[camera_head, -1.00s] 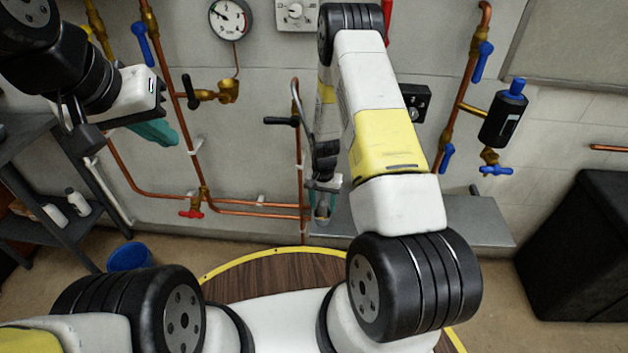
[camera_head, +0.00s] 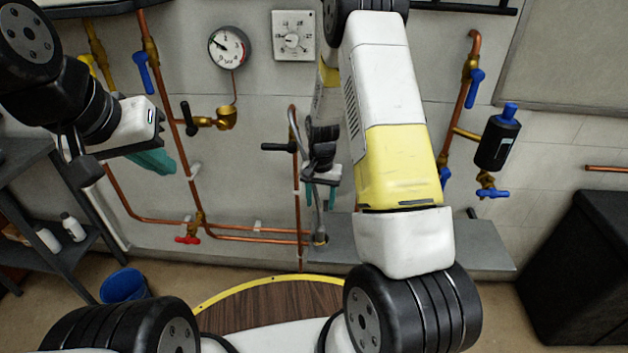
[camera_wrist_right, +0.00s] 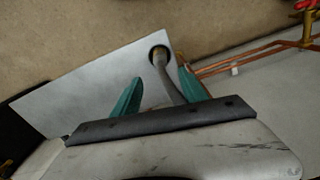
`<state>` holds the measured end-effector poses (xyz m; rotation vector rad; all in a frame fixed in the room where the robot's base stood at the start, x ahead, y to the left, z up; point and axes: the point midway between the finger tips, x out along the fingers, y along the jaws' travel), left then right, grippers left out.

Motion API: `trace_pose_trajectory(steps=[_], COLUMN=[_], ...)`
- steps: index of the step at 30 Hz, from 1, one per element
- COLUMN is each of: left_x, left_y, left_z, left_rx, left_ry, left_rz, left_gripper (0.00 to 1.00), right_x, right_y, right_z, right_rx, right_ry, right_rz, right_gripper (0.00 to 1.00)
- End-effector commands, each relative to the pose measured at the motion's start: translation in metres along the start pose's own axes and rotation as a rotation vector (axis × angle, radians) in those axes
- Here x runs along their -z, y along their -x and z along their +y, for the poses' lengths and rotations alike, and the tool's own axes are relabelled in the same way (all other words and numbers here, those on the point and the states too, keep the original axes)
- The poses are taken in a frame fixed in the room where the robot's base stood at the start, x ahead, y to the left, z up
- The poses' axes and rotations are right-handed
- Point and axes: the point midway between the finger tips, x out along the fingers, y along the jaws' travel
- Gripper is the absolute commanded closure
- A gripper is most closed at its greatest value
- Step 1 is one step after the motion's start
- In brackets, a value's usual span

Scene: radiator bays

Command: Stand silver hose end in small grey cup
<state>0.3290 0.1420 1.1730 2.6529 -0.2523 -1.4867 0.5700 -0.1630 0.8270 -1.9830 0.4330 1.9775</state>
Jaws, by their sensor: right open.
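The silver-grey hose (camera_head: 292,119) hangs from the copper pipe and runs down to the small grey cup (camera_head: 320,240) on the grey shelf. In the right wrist view the lower hose (camera_wrist_right: 169,80) runs into the round dark opening of the cup (camera_wrist_right: 152,49). The hose end looks inside the cup; its tip is hidden. My right gripper (camera_head: 320,196) is open above the cup, its teal fingers on either side of the hose. In the wrist view the hose passes between them, closer to the right finger. My left gripper (camera_head: 150,161) is raised at the left, away from the hose; its jaw gap is unclear.
The grey shelf (camera_head: 430,245) extends right, behind my right arm. Copper pipes (camera_head: 250,232), a red valve (camera_head: 188,240) and a pressure gauge (camera_head: 229,46) are on the wall. A blue bucket (camera_head: 123,285) stands on the floor at the left. A black cabinet (camera_head: 580,270) stands right.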

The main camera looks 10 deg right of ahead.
Motion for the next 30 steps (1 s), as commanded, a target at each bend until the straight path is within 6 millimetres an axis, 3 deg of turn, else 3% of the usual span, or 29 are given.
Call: trace_pose_trajectory(steps=[5, 8, 12, 18, 24, 30], left_x=[0.000, 0.000, 0.000, 0.000, 0.000, 0.000], left_y=[0.000, 0.000, 0.000, 0.000, 0.000, 0.000], left_z=[0.000, 0.000, 0.000, 0.000, 0.000, 0.000], left_rx=[0.000, 0.000, 0.000, 0.000, 0.000, 0.000], left_ry=[0.000, 0.000, 0.000, 0.000, 0.000, 0.000], left_rz=[0.000, 0.000, 0.000, 0.000, 0.000, 0.000], left_gripper=[1.00, 1.00, 1.00, 1.00, 1.00, 1.00], right_x=[-0.004, -0.018, -0.046, -0.102, -0.167, -0.212], right_y=[0.069, 0.125, 0.196, 0.276, 0.326, 0.344], right_z=[-0.002, 0.001, 0.010, 0.031, 0.057, 0.075], right_rx=[0.060, 0.108, 0.169, 0.238, 0.281, 0.295], right_ry=[0.035, 0.078, 0.147, 0.257, 0.369, 0.450], right_rz=[0.049, 0.093, 0.159, 0.266, 0.383, 0.470], right_gripper=[0.49, 0.49, 0.49, 0.49, 0.49, 0.49])
